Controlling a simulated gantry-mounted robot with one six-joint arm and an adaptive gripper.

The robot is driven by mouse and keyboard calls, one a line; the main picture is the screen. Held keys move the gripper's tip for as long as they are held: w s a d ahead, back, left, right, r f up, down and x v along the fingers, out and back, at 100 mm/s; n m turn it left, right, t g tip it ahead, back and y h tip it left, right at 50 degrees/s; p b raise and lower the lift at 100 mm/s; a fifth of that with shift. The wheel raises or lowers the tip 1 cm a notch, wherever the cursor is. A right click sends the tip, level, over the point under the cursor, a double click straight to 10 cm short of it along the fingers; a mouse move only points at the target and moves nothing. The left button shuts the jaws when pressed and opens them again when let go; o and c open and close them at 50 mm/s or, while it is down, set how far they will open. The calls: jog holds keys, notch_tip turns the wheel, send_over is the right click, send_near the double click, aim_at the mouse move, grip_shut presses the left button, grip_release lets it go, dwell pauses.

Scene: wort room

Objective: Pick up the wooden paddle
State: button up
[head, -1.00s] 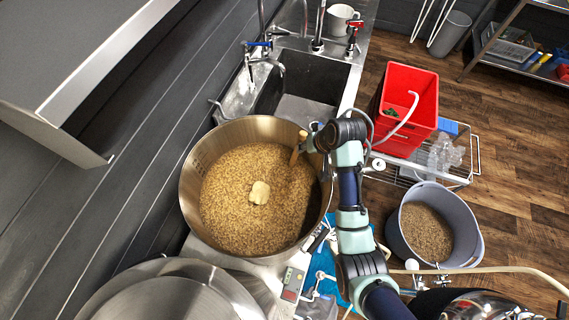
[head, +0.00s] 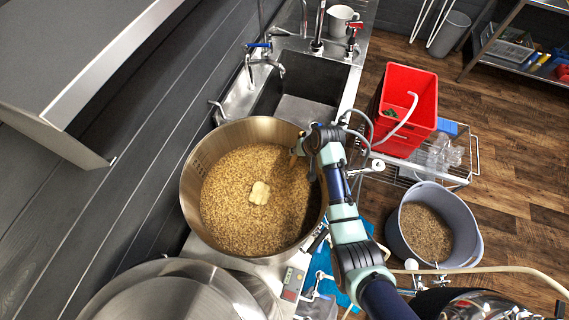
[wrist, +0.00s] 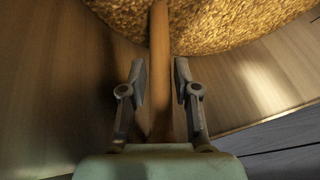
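The wooden paddle (wrist: 160,60) shows in the wrist view as a long brown handle running from the grain mash toward my gripper. Its lower end is hidden in the mash. In the head view only a small bit of the paddle (head: 295,157) shows at the pot's right inner side, beside my wrist. My gripper (wrist: 160,72) is open, with one finger on each side of the handle and narrow gaps between. In the head view the fingers are mostly hidden by the wrist.
The large steel pot (head: 190,185) holds grain mash (head: 240,220) with a pale lump (head: 260,193) on it. A sink (head: 308,88) lies behind. A red bin (head: 410,90) on a wire rack and a grey tub (head: 395,235) of grain stand right. A steel lid (head: 170,290) is at front.

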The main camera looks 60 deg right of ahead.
grip_shut()
jog(key=shift+r, duration=0.1)
